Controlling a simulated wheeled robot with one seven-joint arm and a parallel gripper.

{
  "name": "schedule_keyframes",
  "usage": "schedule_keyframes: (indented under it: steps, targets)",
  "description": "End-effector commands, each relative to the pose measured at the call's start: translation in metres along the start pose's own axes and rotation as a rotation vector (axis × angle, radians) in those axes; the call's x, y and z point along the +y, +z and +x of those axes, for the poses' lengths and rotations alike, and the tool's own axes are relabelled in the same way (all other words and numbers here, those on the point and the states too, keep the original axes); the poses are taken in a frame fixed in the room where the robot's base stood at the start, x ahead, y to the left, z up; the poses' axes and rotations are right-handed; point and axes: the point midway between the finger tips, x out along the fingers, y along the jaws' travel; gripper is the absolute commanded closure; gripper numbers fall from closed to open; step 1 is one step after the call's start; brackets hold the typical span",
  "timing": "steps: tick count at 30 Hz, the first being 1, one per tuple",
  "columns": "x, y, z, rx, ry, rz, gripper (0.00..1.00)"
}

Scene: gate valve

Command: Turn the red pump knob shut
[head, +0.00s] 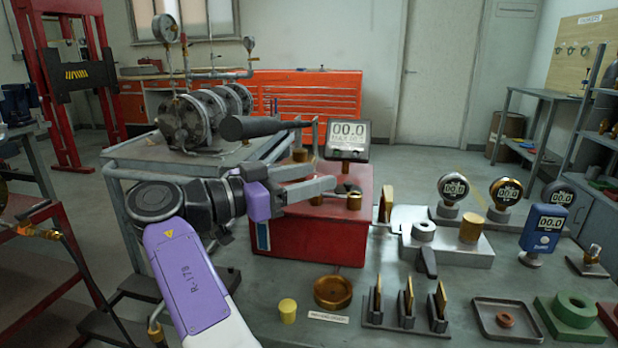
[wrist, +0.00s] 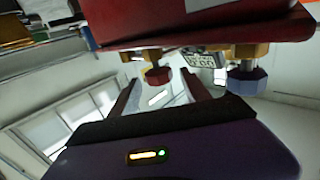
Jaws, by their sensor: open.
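The red pump box (head: 325,235) stands on the grey bench in the head view. Its red body (wrist: 200,22) fills the top of the wrist view. The small dark red knob (wrist: 157,75), on a brass fitting, shows between my fingertips in the wrist view. I cannot make it out in the head view, where my gripper and arm cover part of the pump. A blue knob (wrist: 246,80) on a second brass fitting is to its right. My gripper (head: 325,177) is open at the pump's upper part. I cannot tell whether its fingers touch the red knob.
A display reading 00.0 (head: 348,137) stands above the pump, close to my fingers. A dark lever handle (head: 250,127) is just above my gripper. Gauges, brass parts and a yellow cup (head: 288,311) stand on the bench right and in front. A flanged valve (head: 185,120) is behind left.

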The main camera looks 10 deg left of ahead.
Motion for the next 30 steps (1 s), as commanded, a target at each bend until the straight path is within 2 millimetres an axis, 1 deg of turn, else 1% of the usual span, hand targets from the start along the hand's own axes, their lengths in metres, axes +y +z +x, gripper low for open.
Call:
schedule_keyframes:
  steps: [2, 5, 12, 16, 21, 30]
  targets:
    - [0.000, 0.000, -0.003, 0.000, -0.001, -0.001, 0.45]
    - [-0.001, -0.001, -0.013, 0.000, -0.002, -0.001, 0.45]
    - [-0.001, -0.001, -0.052, 0.000, -0.002, -0.001, 0.45]
    - [-0.001, -0.001, -0.068, 0.000, -0.002, 0.000, 0.45]
    - [0.000, 0.000, -0.077, 0.000, 0.000, 0.000, 0.45]
    - [0.000, 0.000, -0.078, 0.000, 0.000, 0.000, 0.45]
